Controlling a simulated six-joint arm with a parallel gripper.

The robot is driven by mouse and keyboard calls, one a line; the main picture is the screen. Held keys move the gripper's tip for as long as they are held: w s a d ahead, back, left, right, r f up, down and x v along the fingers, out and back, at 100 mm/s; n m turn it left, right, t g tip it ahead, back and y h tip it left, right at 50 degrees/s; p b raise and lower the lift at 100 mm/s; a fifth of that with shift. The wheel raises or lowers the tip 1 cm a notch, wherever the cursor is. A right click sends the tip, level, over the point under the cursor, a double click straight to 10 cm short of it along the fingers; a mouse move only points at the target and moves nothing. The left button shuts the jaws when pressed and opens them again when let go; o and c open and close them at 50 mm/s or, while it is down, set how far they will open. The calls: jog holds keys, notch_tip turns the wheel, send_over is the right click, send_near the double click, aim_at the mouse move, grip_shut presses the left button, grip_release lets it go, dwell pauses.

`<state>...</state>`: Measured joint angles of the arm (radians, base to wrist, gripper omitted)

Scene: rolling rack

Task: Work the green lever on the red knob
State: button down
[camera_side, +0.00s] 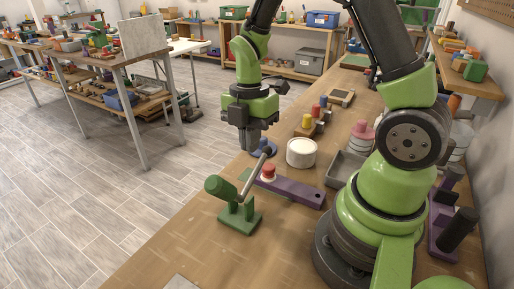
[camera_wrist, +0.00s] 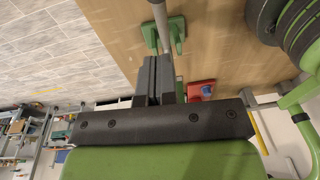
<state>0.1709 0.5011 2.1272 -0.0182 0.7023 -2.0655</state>
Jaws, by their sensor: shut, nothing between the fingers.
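The green lever (camera_side: 219,187) has a green base standing on the wooden table, and a grey rod rising to the right to a dark end knob. The red knob (camera_side: 268,171) sits on a purple bar (camera_side: 290,189) just right of the lever. In the wrist view, the green base (camera_wrist: 173,30) and grey rod show beyond my fingers, and the red knob (camera_wrist: 204,90) shows to their right. My gripper (camera_side: 248,146) is shut and empty, pointing down just left of the rod's end knob. I cannot tell whether they touch.
A blue piece (camera_side: 263,146) lies behind the rod's end. Small coloured pegs (camera_side: 309,123) stand farther back. The table front is mostly clear.

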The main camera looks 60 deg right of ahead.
aim_at(263, 153)
jog(key=shift+s+d+f, duration=0.15)
jog(key=shift+d+f, duration=0.25)
jog(key=shift+f, duration=0.35)
jog(key=shift+s+d+f, duration=0.15)
jog(key=shift+d+f, duration=0.2)
jog(key=shift+f, duration=0.35)
jog(key=shift+d+f+y, duration=0.65)
jog(key=shift+y, duration=0.25)
jog(key=shift+d+f+y, duration=0.3)
jog(key=shift+f+y, duration=0.2)
jog(key=shift+y, duration=0.2)
jog(key=shift+d+f+y, duration=0.25)
jog(key=shift+f+y, duration=0.25)
jog(key=shift+y, duration=0.2)
